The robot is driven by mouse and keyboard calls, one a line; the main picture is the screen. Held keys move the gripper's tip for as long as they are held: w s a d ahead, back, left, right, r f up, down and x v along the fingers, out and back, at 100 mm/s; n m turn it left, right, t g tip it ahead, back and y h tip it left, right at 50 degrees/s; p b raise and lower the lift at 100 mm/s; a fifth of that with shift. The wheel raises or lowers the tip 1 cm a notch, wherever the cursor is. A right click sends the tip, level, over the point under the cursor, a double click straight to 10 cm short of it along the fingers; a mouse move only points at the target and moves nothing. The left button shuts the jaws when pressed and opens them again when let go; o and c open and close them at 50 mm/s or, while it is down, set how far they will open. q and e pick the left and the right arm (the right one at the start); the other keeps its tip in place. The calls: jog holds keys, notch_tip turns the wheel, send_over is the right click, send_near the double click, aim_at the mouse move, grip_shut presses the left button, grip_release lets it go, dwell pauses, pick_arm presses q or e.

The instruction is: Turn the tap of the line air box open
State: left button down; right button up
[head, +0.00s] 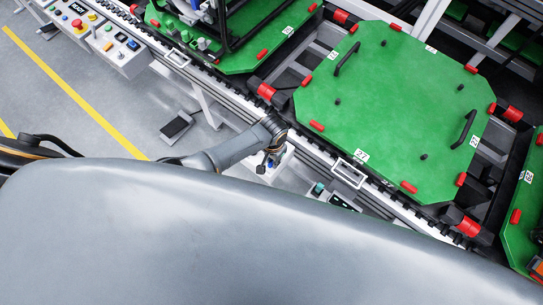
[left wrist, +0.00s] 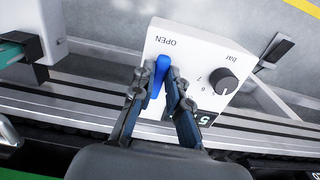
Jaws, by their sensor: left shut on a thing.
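The line air box is a white box (left wrist: 196,52) with the printed words OPEN and bar, seen upside down in the left wrist view. A black pressure knob (left wrist: 223,81) sits on its face. The tap is a blue lever (left wrist: 160,72) on the same face. My left gripper (left wrist: 164,80) has its two fingers on either side of the blue lever and is shut on it. In the head view my left gripper (head: 268,158) reaches down to the white box (head: 283,158) beside the conveyor; the lever is hidden there. My right gripper is not in view.
The conveyor rail (head: 318,154) runs diagonally beside the box, with a green pallet (head: 390,105) on it. A control panel (head: 108,38) with an emergency stop is at the upper left. A black foot pedal (head: 177,127) lies on the floor.

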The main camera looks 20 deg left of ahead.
pick_arm(q)
jog(key=shift+d+n, duration=0.15)
jog(key=shift+n, duration=0.25)
jog(key=c, duration=1.3)
grip_release()
jog(key=shift+r, duration=0.1)
notch_tip(320, 180, up, 12)
jog(key=shift+f, duration=0.1)
